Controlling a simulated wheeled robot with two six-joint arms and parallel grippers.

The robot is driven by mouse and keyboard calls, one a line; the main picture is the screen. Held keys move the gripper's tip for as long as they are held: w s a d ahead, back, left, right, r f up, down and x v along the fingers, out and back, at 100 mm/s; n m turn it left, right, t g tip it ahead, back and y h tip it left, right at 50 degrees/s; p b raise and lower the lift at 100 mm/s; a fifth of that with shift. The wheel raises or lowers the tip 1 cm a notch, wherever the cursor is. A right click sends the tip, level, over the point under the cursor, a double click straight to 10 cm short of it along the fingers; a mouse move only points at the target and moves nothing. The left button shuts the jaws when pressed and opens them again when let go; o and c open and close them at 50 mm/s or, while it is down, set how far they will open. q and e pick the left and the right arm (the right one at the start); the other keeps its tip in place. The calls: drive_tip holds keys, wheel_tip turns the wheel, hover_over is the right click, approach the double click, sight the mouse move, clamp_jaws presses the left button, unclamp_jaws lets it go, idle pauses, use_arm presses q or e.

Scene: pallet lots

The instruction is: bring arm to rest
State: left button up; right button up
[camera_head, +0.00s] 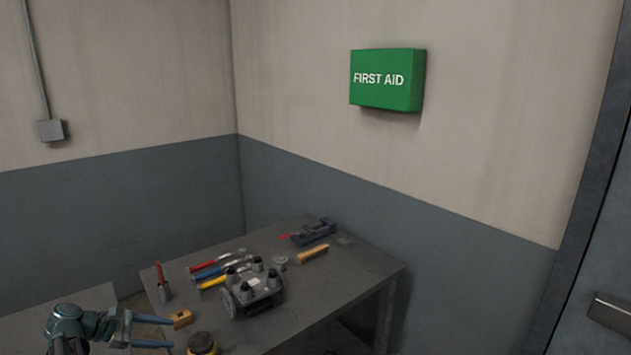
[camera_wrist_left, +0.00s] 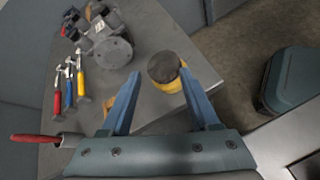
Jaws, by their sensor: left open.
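My left gripper (camera_head: 153,332) comes in at the lower left of the head view, with its two blue fingers apart. In the left wrist view the open fingers (camera_wrist_left: 165,92) are spread, with nothing held between them. A yellow round object with a dark top (camera_wrist_left: 164,72) shows on the table just past the fingertips; it also shows in the head view (camera_head: 203,344). I cannot tell whether the fingers touch it. My right gripper is not in view.
A grey table (camera_head: 345,285) holds a grey machine part (camera_head: 252,288), hammers (camera_head: 215,268), a cup with a red-handled tool (camera_head: 164,291), a small tan block (camera_head: 181,319), a brush (camera_head: 313,254) and a blue vise-like tool (camera_head: 314,234). A dark green box (camera_wrist_left: 291,82) stands on the floor.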

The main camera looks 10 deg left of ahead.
use_arm(q)
drive_tip(key=d+f+m+g, duration=0.1)
drive_tip(key=d, duration=0.3)
drive_tip(key=w+d+f+m+g, duration=0.1)
drive_tip(key=d+m, duration=0.1)
drive_tip(key=d, duration=0.3)
drive_tip(key=w+d+f+m+g, duration=0.1)
drive_tip(key=d+f+m, duration=0.1)
drive_tip(key=d, duration=0.2)
drive_tip(key=shift+w+d+g+y, duration=0.15)
drive_tip(key=shift+d+g+y, duration=0.1)
drive_tip(key=shift+g+y, duration=0.05)
drive_tip(key=s+d+f+m+g+y, duration=0.1)
drive_tip(key=s+d+f+m+y, duration=0.1)
drive_tip(key=d+m, duration=0.5)
drive_tip(key=s+d+f+m+g+y, duration=0.1)
drive_tip(key=s+d+m+y, duration=0.3)
drive_tip(key=d, duration=0.9)
drive_tip(key=s+d+f+m+g+y, duration=0.2)
drive_tip(key=s+d+m, duration=0.4)
drive_tip(key=d+m, duration=0.3)
drive_tip(key=shift+d+f+m+y, duration=0.3)
drive_tip(key=shift+d+f+y, duration=0.4)
drive_tip(key=shift+f+y, duration=0.15)
